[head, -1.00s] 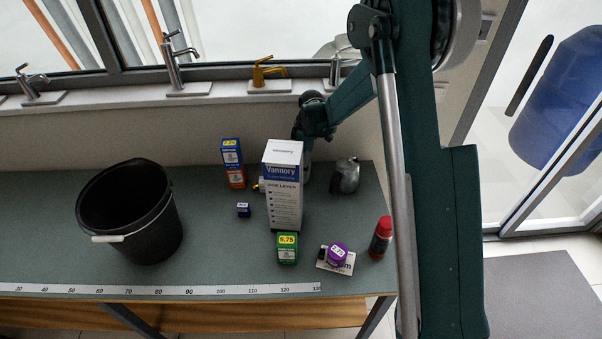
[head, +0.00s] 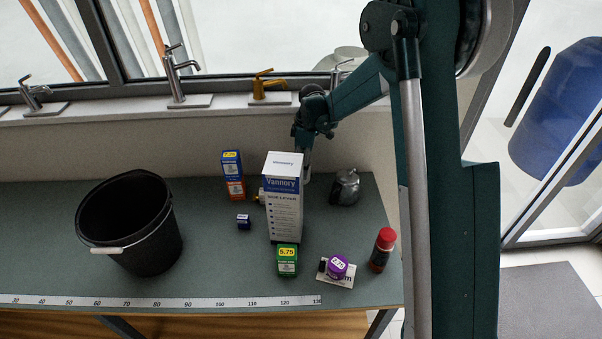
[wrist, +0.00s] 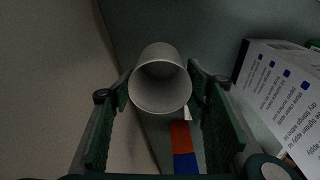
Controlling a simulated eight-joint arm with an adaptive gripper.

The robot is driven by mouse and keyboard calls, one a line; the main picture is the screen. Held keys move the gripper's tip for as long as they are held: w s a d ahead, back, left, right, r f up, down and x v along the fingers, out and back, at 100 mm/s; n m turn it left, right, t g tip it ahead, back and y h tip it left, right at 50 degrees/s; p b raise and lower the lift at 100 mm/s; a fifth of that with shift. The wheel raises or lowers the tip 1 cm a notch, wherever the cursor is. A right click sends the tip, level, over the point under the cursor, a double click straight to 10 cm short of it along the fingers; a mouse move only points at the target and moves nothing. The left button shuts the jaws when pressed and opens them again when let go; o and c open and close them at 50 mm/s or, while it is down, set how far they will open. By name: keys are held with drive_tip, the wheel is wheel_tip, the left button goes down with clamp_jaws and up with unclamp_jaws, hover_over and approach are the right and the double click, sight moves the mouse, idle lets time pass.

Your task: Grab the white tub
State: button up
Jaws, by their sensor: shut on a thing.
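The white tub (wrist: 160,83) shows in the wrist view as a pale, round, hollow tub with its rim facing the camera. My gripper (wrist: 160,92) has one finger on each side of it and is shut on it. In the head view my gripper (head: 307,166) is behind the tall white and blue Vannory box (head: 284,205). The box hides the tub there.
A black bucket (head: 150,250) stands left.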

drive_tip(key=shift+r, duration=1.8)
